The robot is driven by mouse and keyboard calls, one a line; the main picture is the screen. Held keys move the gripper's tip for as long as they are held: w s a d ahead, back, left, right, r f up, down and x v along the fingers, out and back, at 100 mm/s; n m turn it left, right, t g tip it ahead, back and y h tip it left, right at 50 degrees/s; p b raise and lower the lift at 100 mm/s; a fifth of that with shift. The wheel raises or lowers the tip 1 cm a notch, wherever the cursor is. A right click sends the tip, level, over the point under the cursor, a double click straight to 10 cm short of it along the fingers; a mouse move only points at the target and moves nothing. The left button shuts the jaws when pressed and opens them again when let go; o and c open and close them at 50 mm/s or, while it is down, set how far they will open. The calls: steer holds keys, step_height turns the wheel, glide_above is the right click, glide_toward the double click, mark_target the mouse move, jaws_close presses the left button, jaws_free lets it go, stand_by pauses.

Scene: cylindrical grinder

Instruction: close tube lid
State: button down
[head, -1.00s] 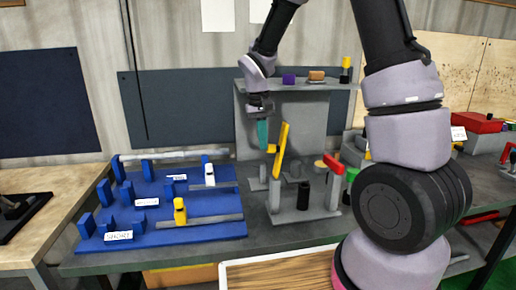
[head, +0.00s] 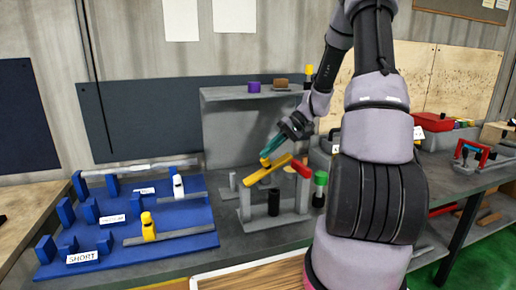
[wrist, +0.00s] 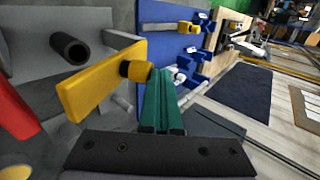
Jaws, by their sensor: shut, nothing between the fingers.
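A grey fixture (head: 246,212) stands on the bench with a dark cylinder (head: 274,203) between its posts. A yellow lid bar (head: 268,170) slants across its top, its left end lower. In the wrist view the yellow lid (wrist: 98,80) carries a yellow and black knob (wrist: 137,69). My gripper (head: 270,150) has teal fingers, shut and empty, just above the lid by the knob. In the wrist view the fingertips (wrist: 158,80) are close beside the knob; I cannot tell whether they touch. An open dark tube (wrist: 68,48) shows beyond the lid.
A red lever (head: 301,169) and a green-capped cylinder (head: 320,188) stand right of the lid. A grey shelf (head: 245,95) rises behind. A blue rack (head: 180,240) with bars lies left, with bare bench between it and the fixture.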

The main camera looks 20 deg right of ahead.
mark_target(280, 161)
steer(key=d+f+y, duration=0.1)
steer(key=y, duration=0.1)
steer(key=d+f+y, duration=0.1)
steer(key=d+f, duration=0.1)
steer(key=shift+d+f+y, duration=0.15)
steer(key=shift+f+y, duration=0.1)
steer(key=shift+y, duration=0.15)
steer(key=shift+d+f, duration=0.45)
steer(key=shift+f, duration=0.3)
steer(key=shift+s+f, duration=0.1)
